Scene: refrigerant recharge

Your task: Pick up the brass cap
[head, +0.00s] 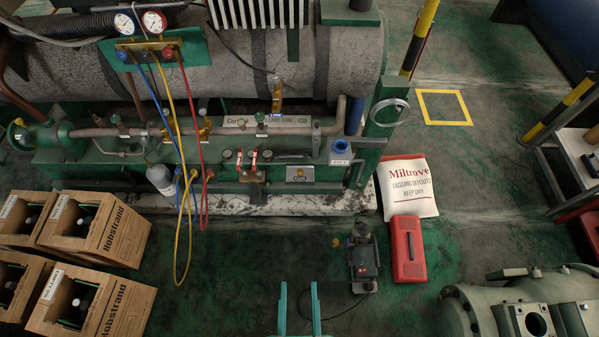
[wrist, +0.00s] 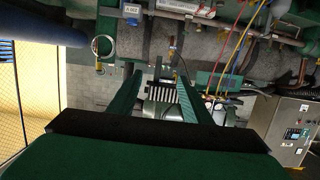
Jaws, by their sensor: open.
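I cannot make out the brass cap for certain in either view. An upright brass-coloured fitting (head: 276,92) stands above the pipe run, near the printed label strip. Smaller brass-coloured valve parts (head: 205,130) sit on the pipe further left. My gripper (head: 299,287) is at the bottom middle of the head view, over the floor and apart from the pipework. In the wrist view my gripper (wrist: 157,76) has its two green fingers spread with nothing held between them. The pipework shows beyond the fingertips.
A gauge manifold (head: 147,50) hangs at upper left, with blue, yellow and red hoses looping down. Cardboard crates (head: 128,232) holding bottles stand at lower left. A pump (head: 362,262), a red case (head: 408,250) and a white sack (head: 408,187) occupy the floor.

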